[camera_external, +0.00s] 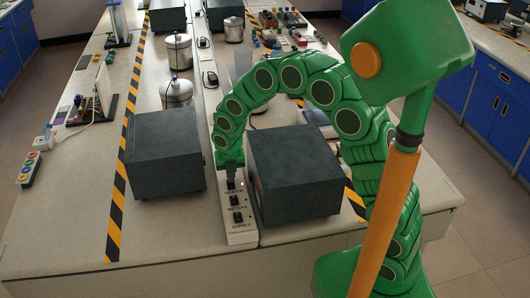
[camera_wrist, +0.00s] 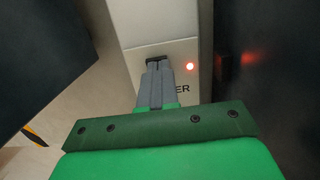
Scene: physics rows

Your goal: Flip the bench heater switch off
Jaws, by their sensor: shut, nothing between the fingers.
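A white switch strip (camera_external: 240,238) stands on the bench between two dark boxes, with black switches in a row. The lowest label reads SUPPLY; the top one looks like HEATER. My gripper (camera_external: 231,178) points down at the strip's top switch. In the wrist view my gripper (camera_wrist: 158,64) is shut with nothing between its fingers. Its tips are at the dark heater switch (camera_wrist: 153,58), which they partly cover. I cannot tell whether they touch it or which way it is tipped. A red light (camera_wrist: 190,67) glows beside it, above the letters ER.
A dark box (camera_external: 163,155) stands close left of the strip and another (camera_external: 297,178) close right, leaving a narrow gap. Metal pots (camera_external: 177,93) and a mouse (camera_external: 210,79) are farther back. Striped tape (camera_external: 118,190) runs along the left, with bare bench beside it.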

